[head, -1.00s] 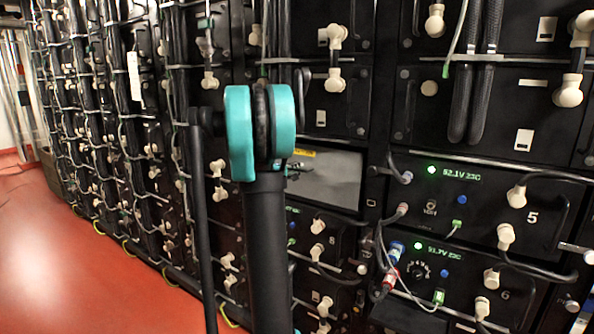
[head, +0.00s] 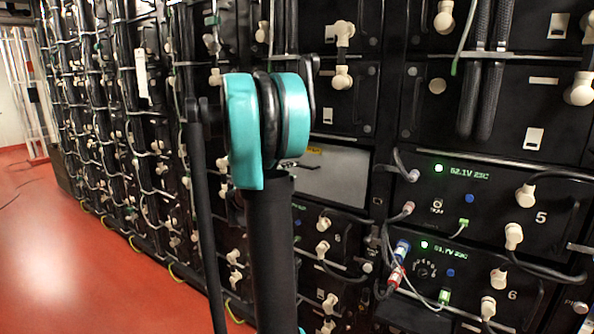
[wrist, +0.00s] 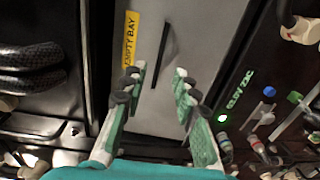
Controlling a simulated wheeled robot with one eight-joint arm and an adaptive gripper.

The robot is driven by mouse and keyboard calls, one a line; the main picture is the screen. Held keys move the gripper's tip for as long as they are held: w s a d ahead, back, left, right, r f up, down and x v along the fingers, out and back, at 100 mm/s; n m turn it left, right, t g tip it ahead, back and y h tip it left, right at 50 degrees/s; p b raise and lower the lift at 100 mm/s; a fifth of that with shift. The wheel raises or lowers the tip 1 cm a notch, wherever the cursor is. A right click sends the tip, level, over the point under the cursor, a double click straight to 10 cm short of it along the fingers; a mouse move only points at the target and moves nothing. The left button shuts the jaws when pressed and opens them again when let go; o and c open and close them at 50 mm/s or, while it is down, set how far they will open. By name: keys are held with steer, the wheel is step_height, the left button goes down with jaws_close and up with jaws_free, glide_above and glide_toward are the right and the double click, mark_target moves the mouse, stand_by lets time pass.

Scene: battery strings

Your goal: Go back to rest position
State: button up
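In the wrist view my gripper (wrist: 161,78) has its two fingers apart, with nothing between them. It is in front of a grey panel (wrist: 200,28) with a dark slot and a yellow label (wrist: 131,38) reading "EMPTY BAY". The gap to the panel is hard to judge. In the head view my arm stands in front of the rack, and its teal joint and dark link hide the gripper. The grey panel (head: 335,177) shows just right of the arm there.
Battery module 5 (head: 507,208) and module 6 (head: 468,270) have lit green displays and cables at the right. Cabled racks (head: 120,130) run away to the left. The red floor (head: 70,260) at the left is clear.

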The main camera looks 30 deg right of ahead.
steer(key=shift+v, duration=1.35)
steer(key=s+a+f+m+g+y, duration=0.1)
steer(key=s+a+f+m+y, duration=0.1)
steer(key=s+a+f+y, duration=0.6)
steer(key=s+a+f+m+g+y, duration=0.1)
steer(key=s+a+f+m+y, duration=0.1)
steer(key=s+a+f+y, duration=0.6)
steer(key=s+a+f, duration=0.4)
steer(key=a+f, duration=0.1)
steer(key=a, duration=0.3)
steer(key=s+a+f, duration=0.3)
steer(key=a+f, duration=0.3)
steer(key=a, duration=0.2)
steer(key=shift+s+a, duration=0.15)
steer(key=shift+s, duration=0.25)
